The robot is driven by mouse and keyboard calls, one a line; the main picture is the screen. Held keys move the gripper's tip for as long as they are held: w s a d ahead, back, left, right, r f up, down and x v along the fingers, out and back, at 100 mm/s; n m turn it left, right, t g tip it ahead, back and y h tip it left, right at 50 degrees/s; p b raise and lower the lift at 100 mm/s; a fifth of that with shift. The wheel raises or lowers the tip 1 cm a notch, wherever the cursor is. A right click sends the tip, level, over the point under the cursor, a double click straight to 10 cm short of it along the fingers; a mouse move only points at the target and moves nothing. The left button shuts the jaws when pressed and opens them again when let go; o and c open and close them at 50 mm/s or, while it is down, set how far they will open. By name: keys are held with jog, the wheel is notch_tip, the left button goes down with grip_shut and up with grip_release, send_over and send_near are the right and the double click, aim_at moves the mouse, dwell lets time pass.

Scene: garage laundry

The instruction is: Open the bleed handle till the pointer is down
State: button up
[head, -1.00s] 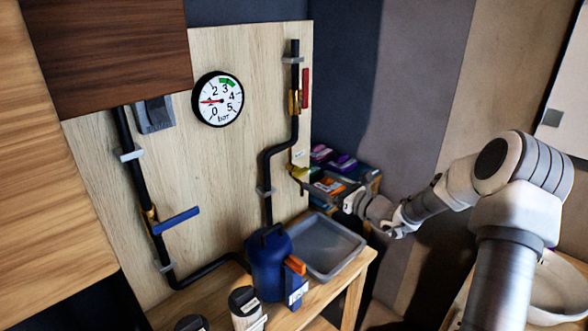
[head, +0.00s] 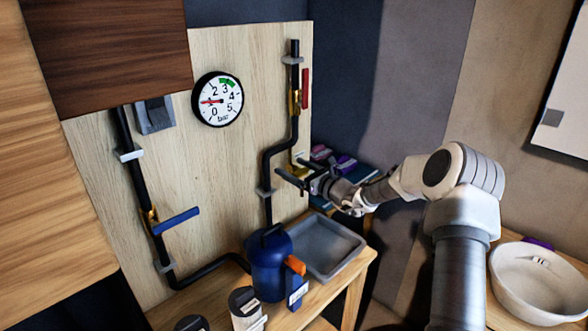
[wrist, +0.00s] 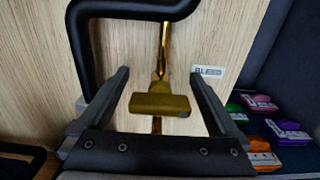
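The bleed handle (wrist: 160,104) is a small brass-yellow bar on a brass stem, beside a white label beginning "BL" (wrist: 207,71). It lies crosswise between the fingers of my gripper (wrist: 159,74) in the wrist view. My gripper is open, with a gap on each side of the handle. In the head view my gripper (head: 297,172) is at the board's right edge and largely hides the handle. The round gauge (head: 220,112) has a red pointer pointing left, near 1 bar; a green band lies near 3.
A red handle (head: 305,82) is above on the same pipe, and a blue handle (head: 176,221) is on the left pipe. A grey tray (head: 345,254) and a blue canister (head: 267,278) stand on the bench below. Colored boxes (wrist: 287,132) lie right of my gripper.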

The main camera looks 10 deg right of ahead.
jog(key=c, duration=1.3)
jog(key=shift+o, duration=0.2)
